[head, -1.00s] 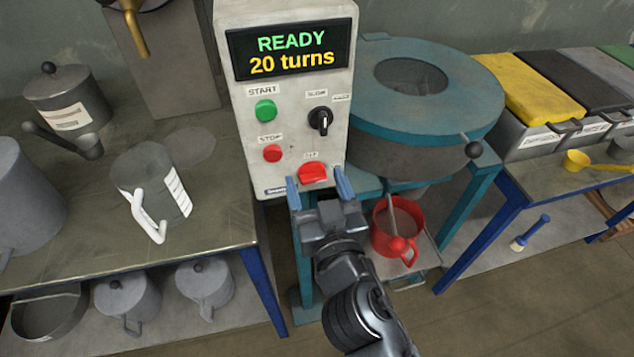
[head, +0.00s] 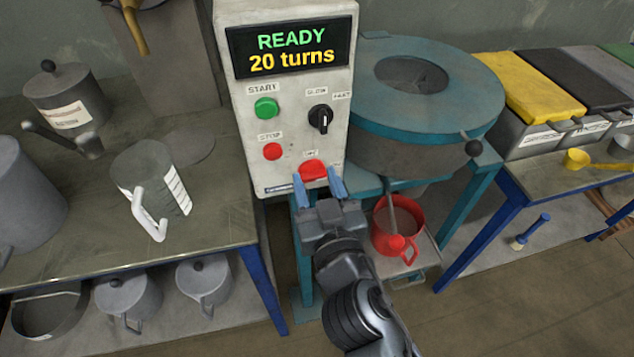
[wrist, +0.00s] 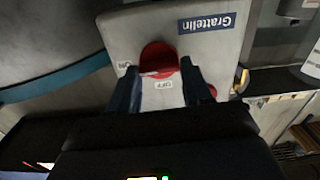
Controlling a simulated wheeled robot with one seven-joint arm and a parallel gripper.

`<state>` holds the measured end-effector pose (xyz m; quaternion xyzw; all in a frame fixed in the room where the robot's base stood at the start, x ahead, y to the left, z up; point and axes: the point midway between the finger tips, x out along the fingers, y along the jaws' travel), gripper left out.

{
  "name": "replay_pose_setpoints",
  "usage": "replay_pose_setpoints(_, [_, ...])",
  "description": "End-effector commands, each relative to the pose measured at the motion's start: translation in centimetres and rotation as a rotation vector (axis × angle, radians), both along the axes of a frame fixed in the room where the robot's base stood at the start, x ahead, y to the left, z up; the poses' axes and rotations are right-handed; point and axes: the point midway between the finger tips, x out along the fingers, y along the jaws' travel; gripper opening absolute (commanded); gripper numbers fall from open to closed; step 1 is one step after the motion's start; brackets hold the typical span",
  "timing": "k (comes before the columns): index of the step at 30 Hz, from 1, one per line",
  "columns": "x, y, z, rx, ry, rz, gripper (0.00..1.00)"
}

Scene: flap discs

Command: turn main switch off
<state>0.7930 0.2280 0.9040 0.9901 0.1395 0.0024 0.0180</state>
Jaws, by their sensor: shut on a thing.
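The main switch (head: 313,170) is a red knob low on the front of the pale control box. It shows larger and upside down in the wrist view (wrist: 158,58), with an "OFF" label beside it and an "ON" label off to its left. My gripper (head: 318,183) is at the knob, with its blue fingers on either side of it. In the wrist view the dark fingers (wrist: 158,72) flank the red knob, shut on it. The way the knob's handle points is partly hidden between the fingers.
The control box (head: 285,130) has a display reading "READY 20 turns", a green start button (head: 266,108), a red stop button (head: 272,151) and a black slow/fast knob (head: 320,118). A teal round machine (head: 450,90) and a red jug (head: 384,236) stand close on the right.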

Motion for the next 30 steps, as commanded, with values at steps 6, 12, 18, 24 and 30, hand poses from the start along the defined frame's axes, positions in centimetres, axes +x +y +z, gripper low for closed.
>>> replay_pose_setpoints(6, [0.0,-0.01,-0.03,-0.111,-0.032,-0.001,0.18])
replay_pose_setpoints(12, [-0.02,0.06,-0.03,-0.279,-0.08,-0.001,0.18])
replay_pose_setpoints(18, [-0.04,0.15,-0.05,-0.463,-0.132,-0.001,0.18])
replay_pose_setpoints(24, [-0.09,0.27,-0.05,-0.646,-0.186,0.0,0.18])
replay_pose_setpoints(30, [-0.11,0.33,-0.06,-0.828,-0.239,0.0,0.18])
